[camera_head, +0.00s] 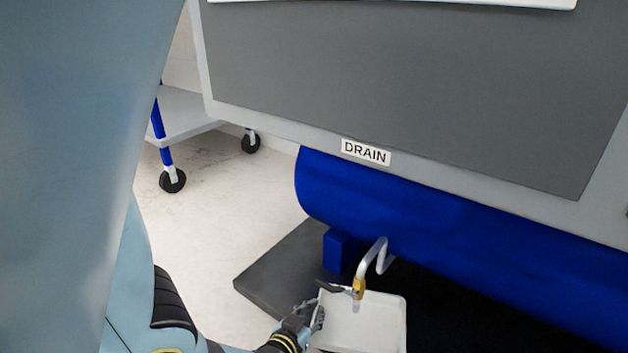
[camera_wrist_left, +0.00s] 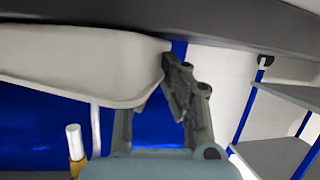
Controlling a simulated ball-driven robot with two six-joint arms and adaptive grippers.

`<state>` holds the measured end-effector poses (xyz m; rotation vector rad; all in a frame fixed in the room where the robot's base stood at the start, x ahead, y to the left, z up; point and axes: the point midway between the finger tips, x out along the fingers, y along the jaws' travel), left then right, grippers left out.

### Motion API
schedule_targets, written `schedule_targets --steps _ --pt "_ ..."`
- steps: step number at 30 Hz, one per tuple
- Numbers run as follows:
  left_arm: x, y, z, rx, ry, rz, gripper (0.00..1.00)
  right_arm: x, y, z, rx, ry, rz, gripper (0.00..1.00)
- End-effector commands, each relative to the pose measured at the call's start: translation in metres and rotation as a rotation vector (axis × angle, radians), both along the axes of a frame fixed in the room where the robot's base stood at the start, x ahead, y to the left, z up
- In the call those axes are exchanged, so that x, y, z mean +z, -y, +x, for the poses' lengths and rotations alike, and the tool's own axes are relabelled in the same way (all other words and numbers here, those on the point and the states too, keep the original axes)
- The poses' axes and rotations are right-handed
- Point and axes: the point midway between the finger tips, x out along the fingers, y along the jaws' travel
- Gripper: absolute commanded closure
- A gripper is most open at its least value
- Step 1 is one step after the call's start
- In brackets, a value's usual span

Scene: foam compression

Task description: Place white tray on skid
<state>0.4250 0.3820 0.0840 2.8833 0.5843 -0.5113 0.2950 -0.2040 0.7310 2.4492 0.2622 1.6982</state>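The white tray (camera_head: 375,325) is low in the head view, below the drain spout. It appears upright, over or on the dark grey skid (camera_head: 272,272). My left gripper (camera_head: 322,302) is at the tray's left edge, near its back corner. In the left wrist view the tray (camera_wrist_left: 75,65) fills the upper left, and a finger of my gripper (camera_wrist_left: 165,85) reaches its rim. The other finger is partly hidden behind the tray, so I cannot tell whether they grip it. A dark slab, apparently the skid (camera_wrist_left: 225,20), lies along the top there. My right gripper is not in view.
A grey machine with a DRAIN label (camera_head: 366,152) and a blue body (camera_head: 450,220) overhangs the skid. A bent drain pipe (camera_head: 381,256) with a yellow valve (camera_head: 359,287) hangs above the tray. A wheeled cart (camera_head: 185,112) stands at the back left. Pale floor is clear on the left.

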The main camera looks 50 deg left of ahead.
Motion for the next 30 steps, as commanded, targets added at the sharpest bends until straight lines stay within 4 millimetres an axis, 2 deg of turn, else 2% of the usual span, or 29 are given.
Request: schedule_targets --steps 1,6,9,22,30 --pt "-0.001 0.000 0.000 0.001 -0.001 -0.001 1.00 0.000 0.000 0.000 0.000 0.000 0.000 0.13" --pt "-0.001 0.000 0.000 0.000 0.000 -0.001 0.77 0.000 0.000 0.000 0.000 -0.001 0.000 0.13" --pt "-0.001 0.000 0.000 0.000 0.000 -0.001 0.67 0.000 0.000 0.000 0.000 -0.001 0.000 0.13" --pt "0.005 -0.001 -0.001 0.002 0.000 0.002 0.67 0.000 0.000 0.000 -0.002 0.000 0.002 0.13" --pt "0.033 -0.001 -0.001 0.001 0.002 0.001 0.67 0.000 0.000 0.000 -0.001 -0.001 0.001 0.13"
